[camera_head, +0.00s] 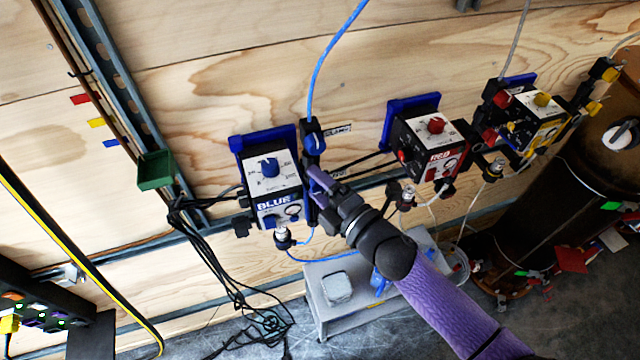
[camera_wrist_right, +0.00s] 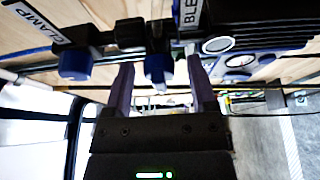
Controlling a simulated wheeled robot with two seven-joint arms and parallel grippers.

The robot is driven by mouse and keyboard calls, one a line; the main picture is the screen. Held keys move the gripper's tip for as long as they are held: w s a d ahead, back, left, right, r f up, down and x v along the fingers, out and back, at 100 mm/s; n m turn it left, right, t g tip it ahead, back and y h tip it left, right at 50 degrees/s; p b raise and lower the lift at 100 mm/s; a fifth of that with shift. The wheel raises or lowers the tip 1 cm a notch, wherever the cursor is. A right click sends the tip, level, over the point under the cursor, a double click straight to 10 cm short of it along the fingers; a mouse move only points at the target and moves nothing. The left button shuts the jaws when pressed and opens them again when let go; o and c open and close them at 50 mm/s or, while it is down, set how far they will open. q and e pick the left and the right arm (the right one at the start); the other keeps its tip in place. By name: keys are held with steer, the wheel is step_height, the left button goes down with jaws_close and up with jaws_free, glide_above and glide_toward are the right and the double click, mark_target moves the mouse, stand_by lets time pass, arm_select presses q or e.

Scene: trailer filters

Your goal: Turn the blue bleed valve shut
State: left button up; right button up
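The blue bleed valve shows in the right wrist view as a blue knob (camera_wrist_right: 158,68) beside a partly cut-off label reading "BLE". My right gripper (camera_wrist_right: 160,78) is open, with one finger on each side of this knob and a gap visible on both sides. In the head view my right gripper (camera_head: 316,180) reaches up to the right side of the blue unit (camera_head: 275,195) and seems to hide the bleed knob. The blue clamp knob (camera_wrist_right: 74,62) is left of the fingers in the wrist view; it also shows in the head view (camera_head: 314,141). My left gripper is not in view.
A red unit (camera_head: 433,148) and a yellow unit (camera_head: 537,118) are mounted farther right on the plywood wall. Black cables (camera_head: 225,265) hang below a green box (camera_head: 155,170) at left. A grey stand (camera_head: 350,300) is below the gripper, and a dark barrel (camera_head: 540,215) stands at right.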

jaws_close()
steer(key=shift+f+m+t+b, duration=0.2)
steer(key=shift+m+t+b, duration=0.1)
steer(key=shift+m+b, duration=0.35)
steer(key=shift+r, duration=0.2)
steer(key=shift+o, duration=0.4)
jaws_free()
steer(key=shift+d, duration=0.1)
